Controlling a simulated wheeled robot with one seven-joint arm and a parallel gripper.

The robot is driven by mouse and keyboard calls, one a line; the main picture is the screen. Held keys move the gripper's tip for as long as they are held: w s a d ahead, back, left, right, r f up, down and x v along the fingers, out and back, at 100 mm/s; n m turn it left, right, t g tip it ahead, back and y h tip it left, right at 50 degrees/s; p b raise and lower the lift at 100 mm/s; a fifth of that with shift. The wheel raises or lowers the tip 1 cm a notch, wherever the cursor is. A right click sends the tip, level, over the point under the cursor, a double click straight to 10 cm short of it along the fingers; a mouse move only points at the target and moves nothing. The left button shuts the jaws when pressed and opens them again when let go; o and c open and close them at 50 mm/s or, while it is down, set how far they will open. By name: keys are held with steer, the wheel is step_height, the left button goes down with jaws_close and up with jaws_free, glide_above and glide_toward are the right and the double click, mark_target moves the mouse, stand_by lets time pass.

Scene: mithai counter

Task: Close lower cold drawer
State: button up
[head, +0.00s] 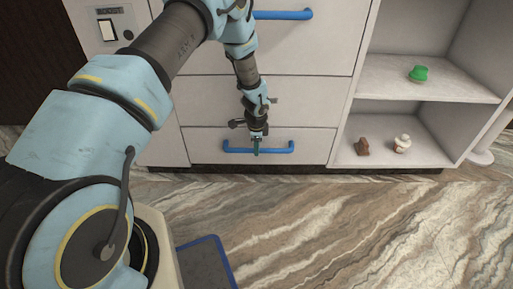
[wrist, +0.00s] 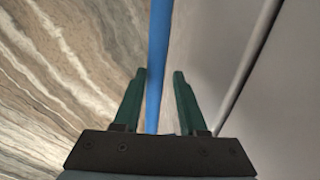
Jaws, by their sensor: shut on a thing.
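The lower drawer (head: 310,137) is the bottom pale front of the counter, with a horizontal blue bar handle (head: 281,149). It looks flush or nearly flush with the cabinet; I cannot tell whether a small gap stays open. My gripper (head: 257,151) points down at the middle of this handle. The drawer front (wrist: 205,40) lies to the right of the handle there, and the floor to the left. The drawer's inside is hidden.
An upper drawer has another blue handle (head: 284,15). Open shelves at the right hold a green item (head: 418,73), a brown item (head: 362,147) and a cream item (head: 402,143). The marbled floor (head: 330,225) in front is clear. A blue-edged dark mat (head: 205,262) lies at the lower left.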

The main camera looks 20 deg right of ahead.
steer(key=o, duration=0.4)
steer(key=shift+c, duration=0.2)
step_height(320, 180, up, 11)
steer(key=s+p, duration=0.2)
steer(key=p, duration=0.1)
steer(key=shift+a+f, duration=0.2)
steer(key=shift+a, duration=0.25)
steer(key=shift+w, duration=0.1)
